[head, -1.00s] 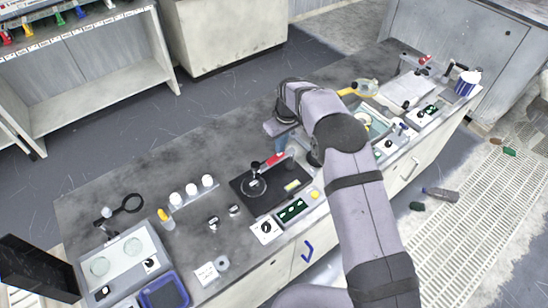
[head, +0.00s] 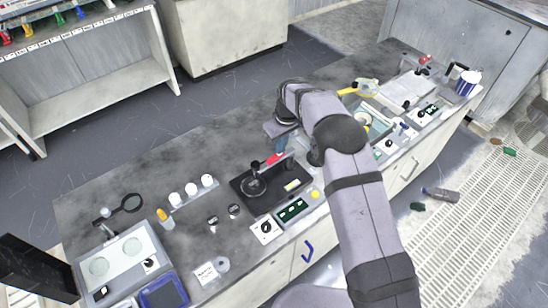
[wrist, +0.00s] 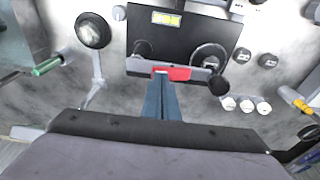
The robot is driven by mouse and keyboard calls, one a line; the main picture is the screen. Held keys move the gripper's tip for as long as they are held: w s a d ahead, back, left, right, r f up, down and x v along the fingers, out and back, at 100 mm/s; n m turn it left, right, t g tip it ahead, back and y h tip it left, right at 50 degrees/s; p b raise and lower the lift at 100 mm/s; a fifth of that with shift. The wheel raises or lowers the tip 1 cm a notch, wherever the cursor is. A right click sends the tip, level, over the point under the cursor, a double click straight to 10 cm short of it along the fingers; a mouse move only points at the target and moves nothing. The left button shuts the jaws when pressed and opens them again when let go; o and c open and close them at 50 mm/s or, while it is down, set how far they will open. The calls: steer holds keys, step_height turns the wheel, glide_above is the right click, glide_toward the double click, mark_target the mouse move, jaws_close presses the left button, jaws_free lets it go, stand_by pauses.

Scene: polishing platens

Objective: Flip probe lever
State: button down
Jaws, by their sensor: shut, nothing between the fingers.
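The likely probe lever is a red piece (head: 275,158) on a grey bar, along the back edge of a black polishing unit (head: 245,197). In the wrist view the red piece (wrist: 176,73) lies at my fingertips, with a black ball-ended part (wrist: 218,85) to its right near a round ring (wrist: 208,56). My gripper (head: 280,150) points down at the red piece. Its blue-grey fingers (wrist: 162,76) are shut together with nothing held. They overlap the red piece's left end in the wrist view; I cannot tell whether they touch it.
A control box with a black knob (head: 266,227) and a green display (head: 293,209) stand in front of the unit. Several white-capped jars (head: 191,189) stand left of it. A yellow-tipped bottle (head: 165,217) is farther left. The bench behind the jars is mostly clear.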

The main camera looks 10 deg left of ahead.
steer(key=shift+f, duration=0.35)
steer(key=shift+r, duration=0.2)
step_height(320, 180, up, 7)
steer(key=p, duration=0.4)
steer(key=shift+f, duration=0.15)
stand_by(0.4)
stand_by(0.4)
